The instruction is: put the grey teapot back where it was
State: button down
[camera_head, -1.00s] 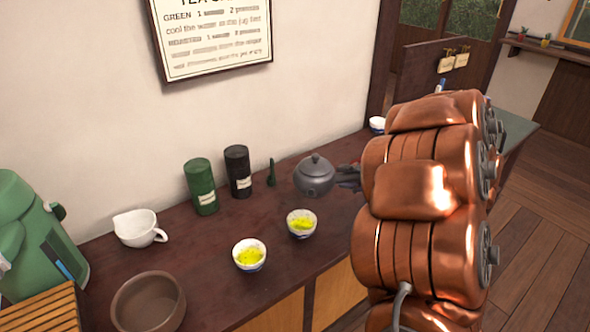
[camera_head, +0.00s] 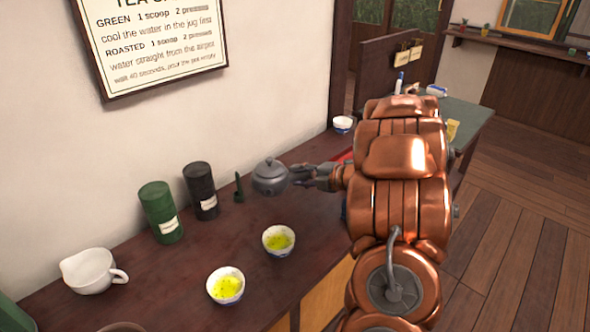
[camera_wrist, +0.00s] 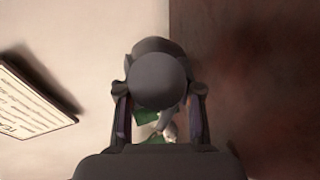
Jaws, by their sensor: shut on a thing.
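The grey teapot (camera_head: 269,178) has a round body and a knobbed lid and looks upright in the head view. My gripper (camera_head: 299,174) is shut on the teapot from its right side. In the wrist view the teapot (camera_wrist: 160,75) is a dark rounded shape between my two fingers (camera_wrist: 160,112). The teapot is over the dark wooden counter (camera_head: 200,250), near the green scoop-like tool (camera_head: 239,188). I cannot tell whether its base touches the counter.
Two cups of yellow-green tea (camera_head: 278,240) (camera_head: 226,286) stand in front of the teapot. A black canister (camera_head: 201,192), a green canister (camera_head: 161,213) and a white jug (camera_head: 92,271) stand to the left. A small white bowl (camera_head: 343,124) is at the back right. A sign (camera_head: 150,40) hangs on the wall.

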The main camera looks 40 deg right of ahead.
jog(key=w+d, duration=0.1)
jog(key=w, duration=0.1)
jog(key=w+d, duration=0.1)
jog(key=w, duration=0.1)
jog(key=w+d+p, duration=0.1)
jog(key=w+d, duration=0.1)
jog(key=w, duration=0.1)
jog(key=shift+w+f, duration=0.1)
jog(key=shift+f, duration=0.2)
jog(key=shift+w+d+f, duration=0.1)
jog(key=shift+f, duration=1.75)
jog(key=c, duration=0.7)
grip_release()
jog(key=shift+f, duration=0.1)
jog(key=shift+c, duration=0.2)
